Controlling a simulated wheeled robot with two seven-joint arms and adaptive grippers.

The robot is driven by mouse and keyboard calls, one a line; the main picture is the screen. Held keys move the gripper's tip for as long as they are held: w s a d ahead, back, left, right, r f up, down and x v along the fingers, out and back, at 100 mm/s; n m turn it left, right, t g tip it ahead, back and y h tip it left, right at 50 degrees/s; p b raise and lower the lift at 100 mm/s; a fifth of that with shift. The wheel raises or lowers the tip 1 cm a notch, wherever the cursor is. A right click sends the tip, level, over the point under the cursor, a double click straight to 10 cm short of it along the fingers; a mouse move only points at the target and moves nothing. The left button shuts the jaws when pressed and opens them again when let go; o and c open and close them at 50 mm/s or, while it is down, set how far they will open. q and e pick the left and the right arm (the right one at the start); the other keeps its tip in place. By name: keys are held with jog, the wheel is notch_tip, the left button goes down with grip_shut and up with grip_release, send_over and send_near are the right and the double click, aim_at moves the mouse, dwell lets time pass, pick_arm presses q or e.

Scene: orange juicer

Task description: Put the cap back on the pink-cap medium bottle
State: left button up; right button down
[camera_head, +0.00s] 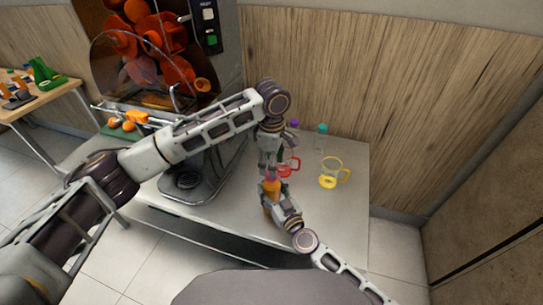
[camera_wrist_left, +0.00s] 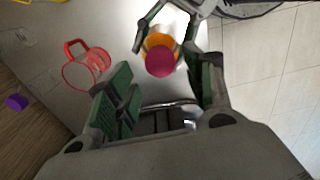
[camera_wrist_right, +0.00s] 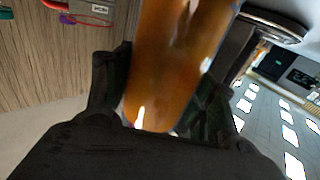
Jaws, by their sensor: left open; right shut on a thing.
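The medium bottle (camera_head: 267,197), filled with orange juice, stands near the front edge of the counter. Its pink cap (camera_wrist_left: 160,62) sits over the bottle's top in the left wrist view; I cannot tell whether it is fully seated. My right gripper (camera_wrist_right: 160,112) is shut on the bottle (camera_wrist_right: 180,50), whose orange body fills the middle of the right wrist view. My left gripper (camera_head: 269,170) points down just above the cap. In the left wrist view its fingers (camera_wrist_left: 165,92) are apart, with the cap beyond them and nothing visibly clamped. The bottle's top is partly hidden in the head view.
A red-handled cup (camera_head: 288,166) stands close behind the bottle, and a yellow-handled cup (camera_head: 329,179) is to its right. Bottles with a teal cap (camera_head: 321,129) and a purple cap (camera_head: 294,123) stand farther back. The juicer (camera_head: 150,60) is at the back left.

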pick_arm(q)
jog(key=shift+f, duration=1.9)
